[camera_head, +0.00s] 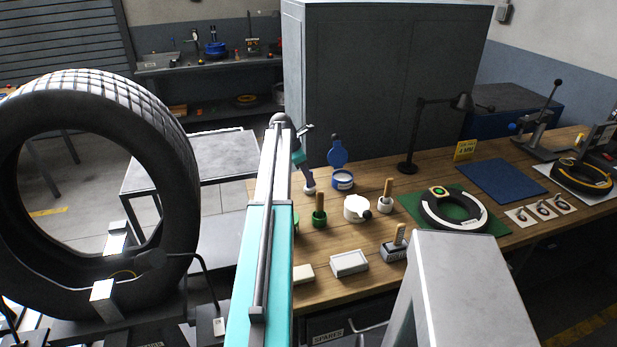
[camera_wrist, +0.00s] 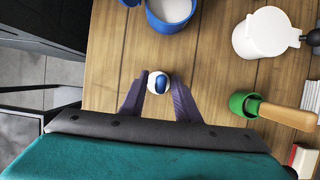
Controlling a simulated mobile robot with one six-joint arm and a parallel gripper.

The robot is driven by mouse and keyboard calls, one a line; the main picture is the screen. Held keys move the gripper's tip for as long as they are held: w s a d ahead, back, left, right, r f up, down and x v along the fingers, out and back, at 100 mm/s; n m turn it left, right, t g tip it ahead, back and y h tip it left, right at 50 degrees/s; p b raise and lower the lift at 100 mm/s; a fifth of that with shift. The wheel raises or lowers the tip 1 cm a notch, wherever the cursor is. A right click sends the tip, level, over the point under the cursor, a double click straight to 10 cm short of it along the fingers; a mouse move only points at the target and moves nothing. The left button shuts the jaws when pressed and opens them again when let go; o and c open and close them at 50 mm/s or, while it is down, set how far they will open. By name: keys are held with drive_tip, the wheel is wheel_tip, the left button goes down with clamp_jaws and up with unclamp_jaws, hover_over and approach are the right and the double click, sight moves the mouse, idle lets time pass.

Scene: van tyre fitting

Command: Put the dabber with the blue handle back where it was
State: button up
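My gripper (camera_wrist: 160,80) points down over the wooden bench with its two purple-grey fingers apart. Between the fingertips, in the wrist view, is a round white shape with a blue centre (camera_wrist: 161,83), seen end-on; it looks like the blue-handled dabber standing in a white cup. The fingers show on either side of the blue part, with a gap. In the head view the pale cup (camera_head: 309,188) shows at the fingertips, left of the blue pot (camera_head: 343,181); my arm hides part of this area. How deep the dabber sits is not visible.
The blue pot's lid (camera_head: 337,152) stands open. Nearby are a green holder (camera_head: 319,217) with a wooden-handled dabber, a white pot (camera_head: 356,208) and a white holder (camera_head: 385,206) with another. Pale blocks lie in front. A tyre (camera_head: 180,165) stands at left.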

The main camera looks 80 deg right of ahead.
drive_tip(key=shift+f+b, duration=0.15)
drive_tip(key=shift+b, duration=0.3)
drive_tip(key=b+v, duration=0.3)
drive_tip(key=v, duration=1.1)
drive_tip(key=shift+a, duration=0.3)
drive_tip(key=shift+s+f, duration=0.1)
drive_tip(key=shift+s, duration=0.05)
